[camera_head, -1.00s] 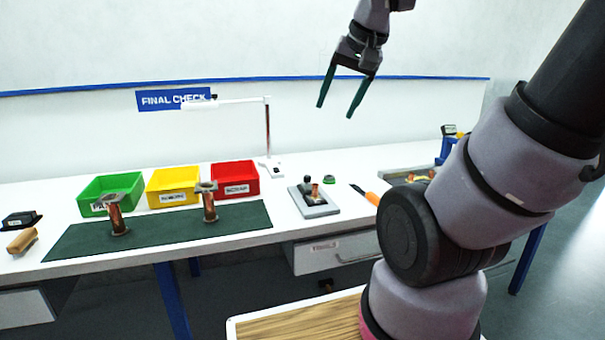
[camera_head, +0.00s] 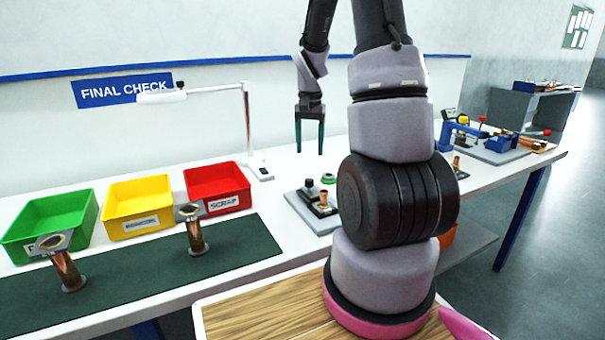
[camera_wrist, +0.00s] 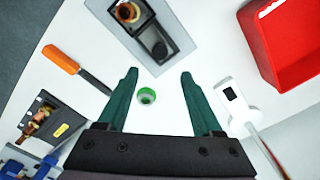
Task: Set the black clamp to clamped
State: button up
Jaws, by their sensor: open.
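A small fixture with a black knob and body, which looks like the black clamp (camera_head: 308,195), stands on a grey plate (camera_head: 318,224) on the bench. A copper fitting (camera_head: 323,199) stands beside it on the plate. In the wrist view the clamp (camera_wrist: 155,42) and the copper fitting (camera_wrist: 128,12) show at the top, beyond my fingertips. I cannot tell whether the clamp is clamped. My gripper (camera_head: 309,151) points down, open and empty, above and behind the plate; its two green fingers also show in the wrist view (camera_wrist: 158,75).
A green ring (camera_wrist: 147,96) lies on the bench below my fingers. An orange-handled tool (camera_wrist: 60,60) lies left of it. The lamp base (camera_wrist: 232,98) and red bin (camera_head: 216,190) are on the other side. Blue fixtures (camera_head: 460,130) stand farther right. My own arm hides part of the bench.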

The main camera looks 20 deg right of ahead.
aim_at(309, 180)
notch_tip(309, 180, down, 10)
jog(key=shift+f, duration=0.15)
dwell(0.3)
jog(key=shift+c, duration=0.4)
grip_shut()
jog(key=shift+s, duration=0.1)
dwell(0.9)
